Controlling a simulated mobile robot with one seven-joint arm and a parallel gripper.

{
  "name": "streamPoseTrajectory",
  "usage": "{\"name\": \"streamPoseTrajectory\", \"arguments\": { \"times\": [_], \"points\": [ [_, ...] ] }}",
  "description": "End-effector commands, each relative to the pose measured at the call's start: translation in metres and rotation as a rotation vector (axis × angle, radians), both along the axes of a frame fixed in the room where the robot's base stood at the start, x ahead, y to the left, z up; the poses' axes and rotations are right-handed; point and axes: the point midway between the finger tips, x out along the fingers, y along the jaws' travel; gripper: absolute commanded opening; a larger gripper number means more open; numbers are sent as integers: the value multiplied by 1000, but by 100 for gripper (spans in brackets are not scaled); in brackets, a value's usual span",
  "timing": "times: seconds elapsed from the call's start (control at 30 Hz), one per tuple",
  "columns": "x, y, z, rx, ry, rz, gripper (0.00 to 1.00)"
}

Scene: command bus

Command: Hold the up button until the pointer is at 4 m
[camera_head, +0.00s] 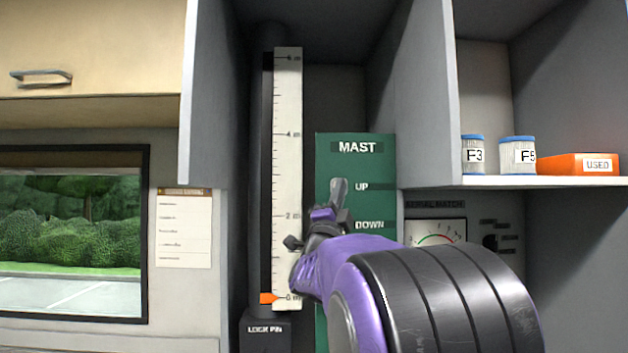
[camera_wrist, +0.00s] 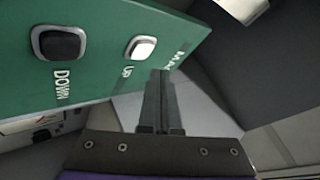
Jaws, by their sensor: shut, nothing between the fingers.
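The green MAST panel (camera_head: 355,165) stands upright beside the mast scale. In the wrist view its white up button (camera_wrist: 140,48), labelled UP, and dark down button (camera_wrist: 59,43), labelled DOWN, both show. In the head view my gripper hides the buttons. The white scale (camera_head: 287,180) is marked 0 to 6 m from bottom to top. The orange pointer (camera_head: 268,298) is at the 0 m mark. My gripper (camera_head: 338,187) is shut and empty in front of the panel near the UP label. In the wrist view its fingertips (camera_wrist: 160,75) are right of and below the up button, apart from it in the picture.
A lock pin box (camera_head: 265,331) sits below the scale. Grey partition walls (camera_head: 425,90) flank the mast bay. A shelf (camera_head: 545,181) at right holds filters and an orange USED box (camera_head: 578,167). A dial gauge (camera_head: 436,232) is right of the panel.

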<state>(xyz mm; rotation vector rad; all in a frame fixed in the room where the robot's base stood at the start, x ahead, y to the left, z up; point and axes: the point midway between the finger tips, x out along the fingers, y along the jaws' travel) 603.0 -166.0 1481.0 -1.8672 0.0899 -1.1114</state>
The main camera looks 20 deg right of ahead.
Motion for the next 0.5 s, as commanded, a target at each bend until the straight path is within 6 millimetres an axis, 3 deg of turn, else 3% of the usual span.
{"name": "streamPoseTrajectory", "arguments": {
  "times": [0.2, 0.5],
  "points": [
    [12, -3, -1, 1, 0, 1, 0],
    [13, -4, -1, 1, 0, 1, 0]
  ]
}}
